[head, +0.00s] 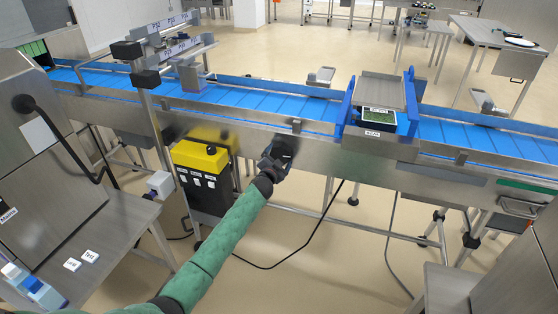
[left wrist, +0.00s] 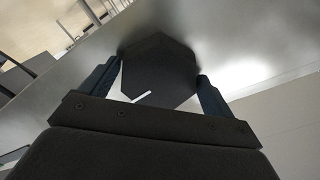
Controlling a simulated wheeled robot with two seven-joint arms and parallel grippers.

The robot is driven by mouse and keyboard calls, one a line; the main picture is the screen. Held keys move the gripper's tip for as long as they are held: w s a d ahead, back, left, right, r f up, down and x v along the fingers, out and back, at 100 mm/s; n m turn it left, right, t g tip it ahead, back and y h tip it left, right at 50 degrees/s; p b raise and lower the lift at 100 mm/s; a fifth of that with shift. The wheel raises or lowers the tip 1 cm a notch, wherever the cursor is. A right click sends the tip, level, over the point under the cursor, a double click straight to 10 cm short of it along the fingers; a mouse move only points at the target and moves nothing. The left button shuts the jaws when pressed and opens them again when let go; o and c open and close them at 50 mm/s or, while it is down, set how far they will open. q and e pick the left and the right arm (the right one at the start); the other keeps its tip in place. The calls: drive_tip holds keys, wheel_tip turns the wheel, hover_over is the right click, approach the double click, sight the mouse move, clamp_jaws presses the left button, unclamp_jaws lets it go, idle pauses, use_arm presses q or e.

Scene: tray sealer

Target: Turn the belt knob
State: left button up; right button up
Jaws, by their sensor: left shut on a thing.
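The belt knob (left wrist: 158,70) is a dark, many-sided knob with a white pointer line, on the conveyor's steel side panel in the left wrist view. My left gripper (left wrist: 158,82) has one finger on each side of it and is shut on it. In the head view the left gripper (head: 275,158) is at the front panel of the conveyor, right of the yellow-topped control box, and mostly hides the knob. My right gripper is not in view.
The blue conveyor belt (head: 256,100) runs across the view. A tray with green contents (head: 378,117) sits at a blue-sided frame (head: 348,100). A black box with a yellow top (head: 200,155) stands left of my gripper. A steel cabinet (head: 50,150) is at the left.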

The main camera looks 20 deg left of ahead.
use_arm(q)
drive_tip(key=shift+m, duration=0.9)
drive_tip(key=shift+m+b, duration=0.4)
drive_tip(key=shift+m, duration=1.2)
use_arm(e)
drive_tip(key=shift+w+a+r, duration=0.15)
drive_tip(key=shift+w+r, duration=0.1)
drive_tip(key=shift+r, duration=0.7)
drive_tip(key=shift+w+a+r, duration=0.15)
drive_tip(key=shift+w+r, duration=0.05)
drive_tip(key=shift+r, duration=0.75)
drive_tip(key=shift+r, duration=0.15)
use_arm(q)
drive_tip(key=o, duration=0.8)
drive_tip(key=shift+c, duration=0.2)
drive_tip(key=shift+s, duration=0.1)
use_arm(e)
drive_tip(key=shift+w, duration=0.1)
use_arm(q)
drive_tip(key=shift+s, duration=0.2)
drive_tip(key=s+b, duration=0.2)
drive_tip(key=s, duration=0.5)
drive_tip(key=shift+s+a, duration=0.15)
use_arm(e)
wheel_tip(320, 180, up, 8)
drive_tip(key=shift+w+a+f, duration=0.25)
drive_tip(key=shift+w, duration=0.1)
